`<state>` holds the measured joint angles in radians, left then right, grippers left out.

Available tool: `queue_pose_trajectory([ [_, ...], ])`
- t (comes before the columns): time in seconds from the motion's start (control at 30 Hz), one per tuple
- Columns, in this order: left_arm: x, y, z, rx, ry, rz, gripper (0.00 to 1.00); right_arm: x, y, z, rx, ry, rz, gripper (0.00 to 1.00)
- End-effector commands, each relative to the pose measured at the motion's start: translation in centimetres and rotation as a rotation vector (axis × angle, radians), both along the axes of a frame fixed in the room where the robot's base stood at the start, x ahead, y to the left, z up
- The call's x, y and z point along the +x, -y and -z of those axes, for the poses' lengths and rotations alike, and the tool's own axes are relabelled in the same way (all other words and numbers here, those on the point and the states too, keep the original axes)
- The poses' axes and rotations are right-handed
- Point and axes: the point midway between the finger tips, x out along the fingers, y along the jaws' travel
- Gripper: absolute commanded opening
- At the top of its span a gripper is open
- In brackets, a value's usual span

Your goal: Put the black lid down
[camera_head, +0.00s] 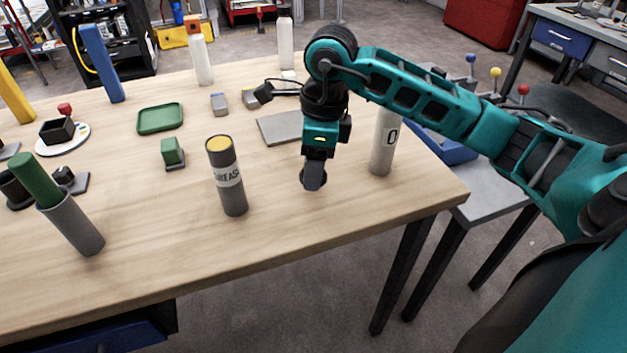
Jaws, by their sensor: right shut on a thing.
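My right gripper (313,182) points down just above or at the wooden table, between the grey grease can and a white can. It is shut on a small dark thing at its fingertips, which I take to be the black lid; the fingers mostly hide it, and I cannot tell whether it touches the table. The grease can (228,178) stands upright to the left of the gripper, with its yellow top showing. My left gripper is not in view.
The white can (382,145) stands close on the gripper's right. A grey plate (275,128) lies behind it. A green tray (160,118), a green block (172,152) and a grey tube with a green top (75,225) are farther left. The wooden table (290,235) is clear in front.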

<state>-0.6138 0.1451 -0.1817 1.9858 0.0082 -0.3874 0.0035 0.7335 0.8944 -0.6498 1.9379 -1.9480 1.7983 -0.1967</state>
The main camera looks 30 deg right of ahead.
Motion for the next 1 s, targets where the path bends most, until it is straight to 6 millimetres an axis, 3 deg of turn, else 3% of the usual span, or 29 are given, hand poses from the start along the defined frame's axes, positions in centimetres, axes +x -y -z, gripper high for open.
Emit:
queue_pose_trajectory([
  [0.27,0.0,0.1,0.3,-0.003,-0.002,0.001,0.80,-0.1,0.0,3.9,0.000,-0.004,0.001,0.25],
  [0.67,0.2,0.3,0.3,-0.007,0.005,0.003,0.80,0.0,0.0,4.5,0.000,0.000,0.000,0.25],
  [0.7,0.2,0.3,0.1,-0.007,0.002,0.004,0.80,0.0,0.0,4.3,0.000,0.000,0.000,0.57],
  [0.93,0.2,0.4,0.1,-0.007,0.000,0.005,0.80,0.0,0.0,4.3,0.001,-0.001,0.001,0.79],
  [1.0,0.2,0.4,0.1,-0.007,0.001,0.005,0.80,0.0,0.0,4.3,0.001,-0.001,0.001,0.79],
])
